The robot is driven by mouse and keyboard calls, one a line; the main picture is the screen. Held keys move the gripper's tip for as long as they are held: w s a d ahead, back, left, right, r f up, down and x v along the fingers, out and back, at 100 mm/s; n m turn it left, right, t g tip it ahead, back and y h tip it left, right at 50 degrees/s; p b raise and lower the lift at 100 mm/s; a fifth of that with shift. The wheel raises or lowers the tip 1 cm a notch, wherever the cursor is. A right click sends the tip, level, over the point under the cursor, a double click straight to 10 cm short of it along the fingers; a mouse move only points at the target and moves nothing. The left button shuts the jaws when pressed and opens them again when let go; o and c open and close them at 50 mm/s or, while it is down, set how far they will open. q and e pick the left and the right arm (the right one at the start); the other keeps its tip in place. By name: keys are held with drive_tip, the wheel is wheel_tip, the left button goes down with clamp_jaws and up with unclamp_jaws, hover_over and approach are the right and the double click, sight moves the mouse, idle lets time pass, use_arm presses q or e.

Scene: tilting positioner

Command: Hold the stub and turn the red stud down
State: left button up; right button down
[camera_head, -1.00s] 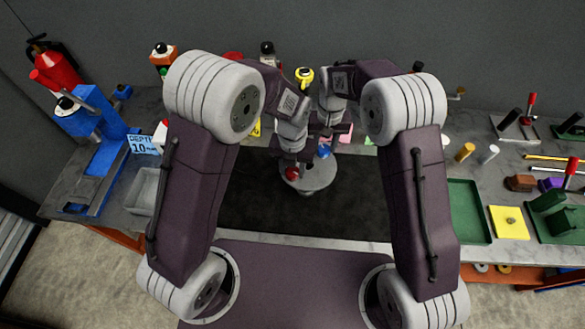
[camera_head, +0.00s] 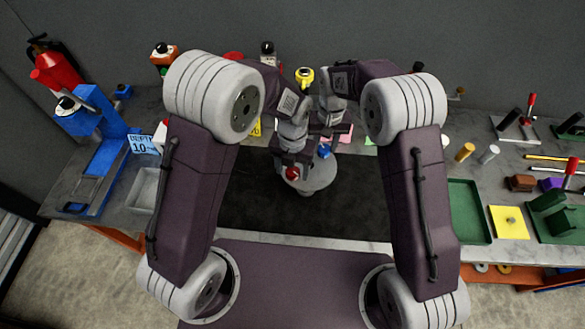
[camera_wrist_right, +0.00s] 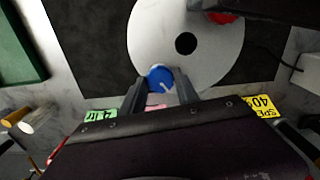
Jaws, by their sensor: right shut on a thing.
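The pale round disc of the positioner (camera_head: 318,180) stands on the dark mat in the middle of the bench. Its blue stub (camera_head: 323,152) is on the far right part of the disc. My right gripper (camera_wrist_right: 160,82) is shut on the blue stub (camera_wrist_right: 160,76), one finger on each side. The red stud (camera_head: 291,174) is at the disc's left side, and its edge shows at the top of the right wrist view (camera_wrist_right: 222,17). My left gripper (camera_head: 292,168) is at the red stud from above; its fingers are too small and overlapped to tell whether they grip it.
A grey bin (camera_head: 146,190) and a blue press (camera_head: 95,140) stand at the left. A green tray (camera_head: 466,212) and a yellow plate (camera_head: 508,222) lie at the right. Cards and small parts line the back. The dark mat (camera_head: 265,205) in front of the disc is clear.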

sight(292, 171)
use_arm(q)
drive_tip(key=shift+w+r, duration=0.1)
drive_tip(key=shift+r, duration=0.2)
wheel_tip(292, 171, up, 12)
drive_tip(key=shift+f, duration=0.25)
